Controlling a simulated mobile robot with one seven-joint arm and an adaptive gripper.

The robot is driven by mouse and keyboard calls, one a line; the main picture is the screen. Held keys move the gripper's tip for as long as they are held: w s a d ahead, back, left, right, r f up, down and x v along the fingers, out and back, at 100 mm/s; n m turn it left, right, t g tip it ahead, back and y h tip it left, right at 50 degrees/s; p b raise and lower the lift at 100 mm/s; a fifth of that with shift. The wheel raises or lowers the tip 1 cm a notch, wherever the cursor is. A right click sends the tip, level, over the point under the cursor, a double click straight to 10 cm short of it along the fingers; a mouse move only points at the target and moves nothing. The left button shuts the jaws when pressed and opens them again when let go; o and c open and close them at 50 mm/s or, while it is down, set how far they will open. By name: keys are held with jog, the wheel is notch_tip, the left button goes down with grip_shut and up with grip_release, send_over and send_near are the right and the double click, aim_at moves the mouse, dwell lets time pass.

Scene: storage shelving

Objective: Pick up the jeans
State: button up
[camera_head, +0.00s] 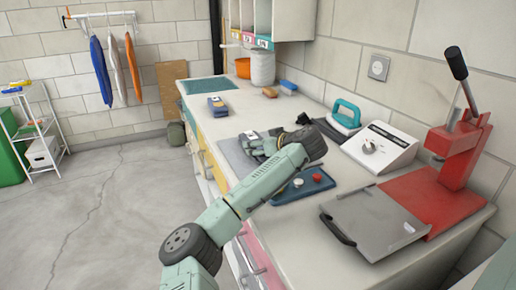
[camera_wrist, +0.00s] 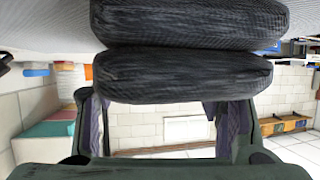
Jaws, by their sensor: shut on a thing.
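The jeans (camera_wrist: 185,75) are a dark grey-black folded bundle with two thick rounded folds, filling the upper middle of the wrist view. My gripper (camera_wrist: 165,108) is shut on the jeans, with a finger showing at each side of the lower fold. In the head view my gripper (camera_head: 262,144) is low over the grey pad on the counter. My arm and gripper hide most of the jeans there. I cannot tell whether the jeans still touch the pad.
The grey pad (camera_head: 232,154) lies on the long counter. A blue tray (camera_head: 315,186) with small knobs, a white control box (camera_head: 372,155) and a red heat press (camera_head: 440,180) stand nearer. A folded item (camera_head: 217,107) lies farther back. Open floor (camera_head: 110,215) is at left.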

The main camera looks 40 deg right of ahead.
jog(key=shift+f, duration=0.25)
jog(key=shift+c, duration=0.5)
jog(key=shift+r, duration=0.1)
